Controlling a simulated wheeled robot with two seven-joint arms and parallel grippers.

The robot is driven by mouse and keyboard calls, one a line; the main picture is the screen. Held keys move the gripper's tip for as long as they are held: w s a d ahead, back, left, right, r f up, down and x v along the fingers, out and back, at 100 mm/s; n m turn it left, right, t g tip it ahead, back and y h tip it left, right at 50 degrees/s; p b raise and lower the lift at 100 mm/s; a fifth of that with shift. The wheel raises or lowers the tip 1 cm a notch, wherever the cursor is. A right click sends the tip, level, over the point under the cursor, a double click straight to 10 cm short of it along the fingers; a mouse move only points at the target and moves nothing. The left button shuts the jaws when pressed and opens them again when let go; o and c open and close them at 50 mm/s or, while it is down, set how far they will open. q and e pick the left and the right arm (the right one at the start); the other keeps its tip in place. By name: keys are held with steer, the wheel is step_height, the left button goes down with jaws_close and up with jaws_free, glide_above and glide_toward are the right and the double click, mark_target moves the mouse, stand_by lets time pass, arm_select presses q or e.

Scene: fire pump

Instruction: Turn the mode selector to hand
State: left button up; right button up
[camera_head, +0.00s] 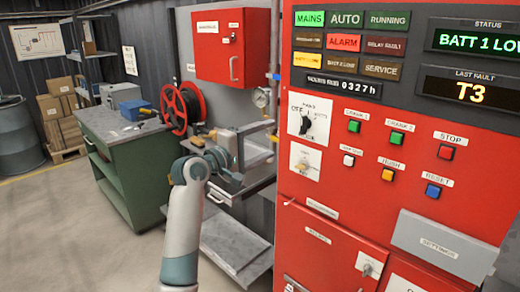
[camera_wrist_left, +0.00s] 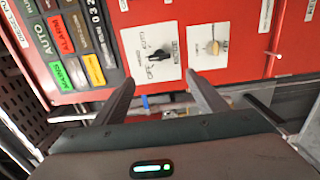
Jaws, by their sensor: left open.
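The mode selector (camera_head: 306,124) is a black knob on a white plate on the red panel. The plate carries OFF and other small labels; I cannot read for sure which one the knob points at. In the left wrist view the knob (camera_wrist_left: 158,56) shows beyond the fingertips, turned on its side. My left gripper (camera_head: 238,168) is left of the panel and lower than the knob, apart from it. In the left wrist view its two fingers (camera_wrist_left: 159,80) are spread with nothing between them. My right gripper is in neither view.
A second white plate with a yellowish switch (camera_head: 305,163) sits below the selector. Push buttons (camera_head: 397,138) are to its right.

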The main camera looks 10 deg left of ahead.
arm_select(q)
steer(key=shift+v, duration=0.9)
